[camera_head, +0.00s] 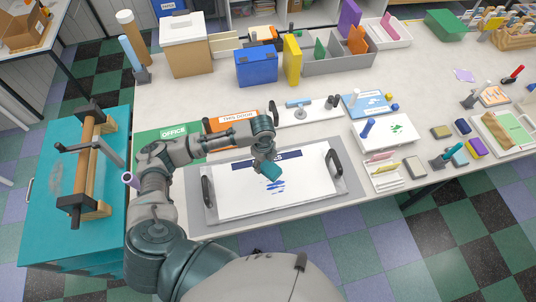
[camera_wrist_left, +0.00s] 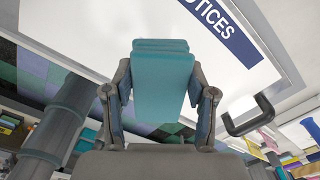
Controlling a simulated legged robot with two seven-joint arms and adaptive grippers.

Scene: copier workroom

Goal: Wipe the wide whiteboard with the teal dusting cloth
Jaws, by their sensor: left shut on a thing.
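The wide whiteboard (camera_head: 237,193) lies flat on a grey mat (camera_head: 201,222) on the worktable, with a black handle at each end. It has a dark blue header strip, and its last letters show in the left wrist view (camera_wrist_left: 225,33). Blue scribble marks (camera_head: 275,186) are near the middle of the board. My left gripper (camera_head: 264,165) is shut on the teal dusting cloth (camera_head: 271,171), just above the marks in the picture. The cloth (camera_wrist_left: 162,82) is between both fingers in the left wrist view. Whether it touches the board is unclear. My right gripper is not in view.
Green and orange signs (camera_head: 160,142) lie behind the board at left. A white tray (camera_head: 384,177) and a boxed board (camera_head: 397,146) stand to its right. A teal cart (camera_head: 45,222) with a roller stands left of the table.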

